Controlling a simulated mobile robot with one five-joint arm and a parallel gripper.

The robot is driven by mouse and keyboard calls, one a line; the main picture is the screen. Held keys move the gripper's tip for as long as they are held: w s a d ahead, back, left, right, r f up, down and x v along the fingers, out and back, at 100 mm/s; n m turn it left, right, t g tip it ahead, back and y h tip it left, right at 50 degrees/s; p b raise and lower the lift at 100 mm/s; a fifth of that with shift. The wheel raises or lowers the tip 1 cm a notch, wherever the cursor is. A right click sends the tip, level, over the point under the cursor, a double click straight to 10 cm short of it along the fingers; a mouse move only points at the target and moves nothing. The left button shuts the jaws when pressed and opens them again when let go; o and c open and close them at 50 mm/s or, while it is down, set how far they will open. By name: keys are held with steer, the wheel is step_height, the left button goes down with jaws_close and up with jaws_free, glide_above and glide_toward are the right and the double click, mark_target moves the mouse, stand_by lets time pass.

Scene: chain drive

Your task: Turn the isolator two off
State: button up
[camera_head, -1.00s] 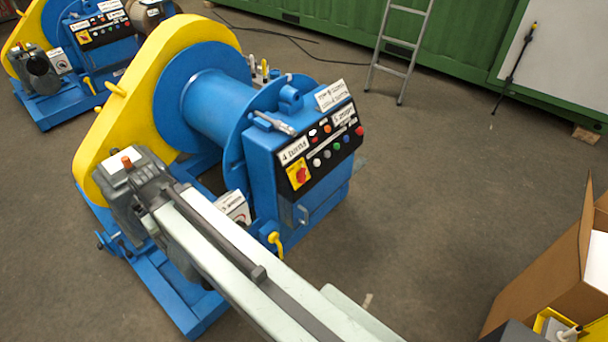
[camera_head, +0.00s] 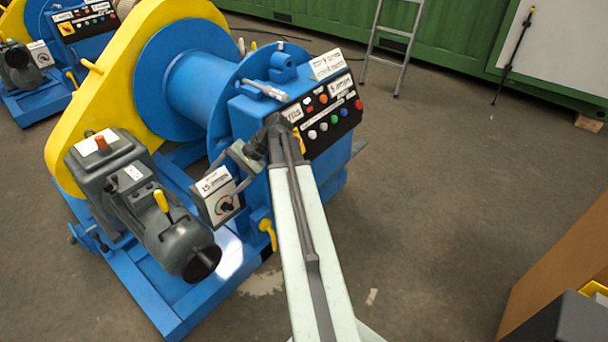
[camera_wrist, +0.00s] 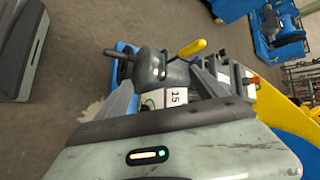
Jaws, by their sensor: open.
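A rotary switch with a red knob on a yellow plate sits on the near winch's black control panel (camera_head: 330,128). Only a yellow sliver of that plate (camera_head: 302,142) shows now beside my arm. A similar yellow-plated switch (camera_head: 67,28) is on the far winch. I cannot read which is isolator two. A white-faced box with a dark knob and a small dial (camera_head: 218,195) stands left of the blue cabinet. My gripper (camera_head: 228,172) is open and empty in front of this box. In the wrist view, the gripper's fingers (camera_wrist: 160,85) straddle the box, whose label (camera_wrist: 177,97) partly shows.
A grey motor (camera_head: 165,215) with a yellow lever is left of the box. A yellow-handled valve (camera_head: 267,235) is below the cabinet. A cardboard box (camera_head: 560,255) stands at right. The floor between is clear. A ladder (camera_head: 395,45) leans behind.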

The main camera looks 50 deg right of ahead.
steer(key=s+d+f+m+t+b, duration=0.2)
steer(key=d+m+t+b, duration=0.15)
steer(key=d, duration=0.45)
steer(key=s+d+f+m+t+b, duration=0.2)
steer(key=d+b, duration=0.2)
steer(key=d, duration=0.4)
steer(key=s+d+r+m+t+h+b, duration=0.1)
steer(key=s+d+m+t+b, duration=0.2)
steer(key=s+d, duration=0.35)
steer(key=s+d+r+m+t+b, duration=0.1)
steer(key=s+d+m+t+b, duration=0.2)
steer(key=d, duration=0.7)
steer(key=shift+n, duration=0.35)
steer(key=x, duration=0.7)
steer(key=shift+a+r, duration=0.15)
steer(key=shift+a, duration=0.3)
